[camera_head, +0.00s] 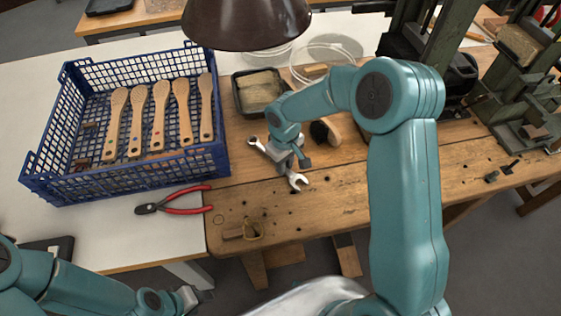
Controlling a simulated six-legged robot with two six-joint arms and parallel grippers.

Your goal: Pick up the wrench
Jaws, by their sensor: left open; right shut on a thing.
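The wrench (297,182) is a silver metal tool at the left part of the wooden workbench (340,205). One end shows at the upper left and its open jaw shows at the lower right. My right gripper (289,165) reaches down over its middle and is shut on it, hiding that part. I cannot tell whether the wrench touches the bench or is slightly above it. My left gripper (198,296) is open and empty at the lower left, in front of the white table and well away from the wrench.
A blue crate (140,182) with several wooden brush handles stands on the white table. Red-handled pliers (175,200) lie in front of it. A dark tray (258,92) and a brush (326,131) are near my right gripper. A brown lamp shade (246,24) hangs above; green machinery (440,40) stands right.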

